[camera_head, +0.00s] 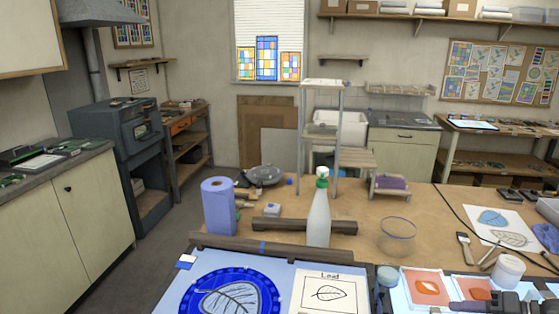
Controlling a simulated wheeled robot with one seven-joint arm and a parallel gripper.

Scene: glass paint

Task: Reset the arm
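A dark mechanical shape (503,303) at the bottom right edge looks like my gripper or the end of my arm. It is cut off by the frame, low over the right part of the workbench, close to the orange glass pieces and a white jar (508,270). Its fingertips are not clear, so I cannot tell whether it is open, shut or holding anything.
The workbench (345,195) carries a blue paper roll (218,205), a spray bottle (318,212), a glass bowl (397,236), a wooden bar (290,226) and a shelf stand (335,125). In front lie a blue-rimmed leaf plate (268,290) and a leaf card (345,291). Orange pieces (427,286) lie right.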

